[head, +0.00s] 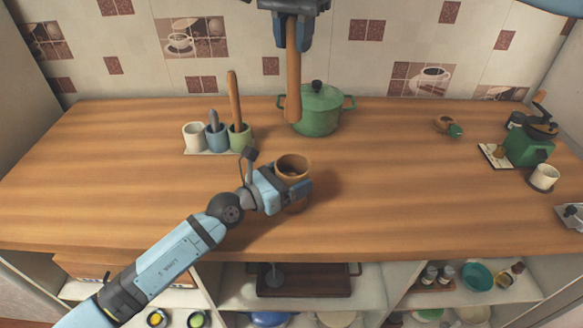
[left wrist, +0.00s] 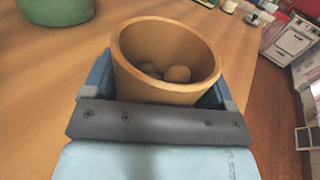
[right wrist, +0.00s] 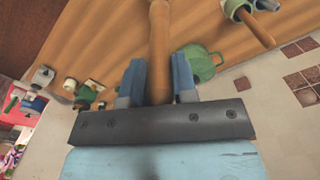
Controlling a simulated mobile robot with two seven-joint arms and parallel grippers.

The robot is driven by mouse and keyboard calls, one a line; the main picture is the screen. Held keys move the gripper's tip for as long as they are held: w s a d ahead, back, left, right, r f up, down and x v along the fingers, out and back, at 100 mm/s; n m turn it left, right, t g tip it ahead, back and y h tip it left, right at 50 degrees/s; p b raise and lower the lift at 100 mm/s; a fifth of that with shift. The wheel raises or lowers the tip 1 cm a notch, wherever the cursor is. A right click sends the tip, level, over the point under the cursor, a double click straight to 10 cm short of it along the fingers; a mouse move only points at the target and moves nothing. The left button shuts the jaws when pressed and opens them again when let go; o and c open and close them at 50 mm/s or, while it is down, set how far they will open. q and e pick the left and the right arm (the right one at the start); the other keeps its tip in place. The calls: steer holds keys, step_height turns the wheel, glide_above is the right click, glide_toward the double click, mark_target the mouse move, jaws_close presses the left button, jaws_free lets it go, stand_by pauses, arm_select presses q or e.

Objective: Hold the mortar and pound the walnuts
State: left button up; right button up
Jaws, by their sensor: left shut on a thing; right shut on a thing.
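A wooden mortar (head: 294,163) stands on the counter near its front middle. My left gripper (head: 285,186) is shut around its side; the mortar also shows in the left wrist view (left wrist: 130,62). Several round brown walnuts (left wrist: 176,74) lie inside it. My right gripper (head: 293,30) is high at the top of the head view, shut on a wooden pestle (head: 293,85). The pestle hangs down, its lower end well above the counter and in front of the green pot in the picture. The pestle also shows in the right wrist view (right wrist: 159,45).
A green lidded pot (head: 322,112) stands at the back. Three cups with tools (head: 216,136) stand left of it on a pale tray. A small brown item with a green end (head: 447,126), a green grinder (head: 530,146) and a white cup (head: 544,177) are at right.

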mark_target(293, 124)
steer(key=shift+f, duration=8)
steer(key=shift+f, duration=0.1)
steer(key=shift+f, duration=0.3)
steer(key=shift+f, duration=0.25)
steer(key=shift+f, duration=1.05)
step_height(293, 124, up, 2)
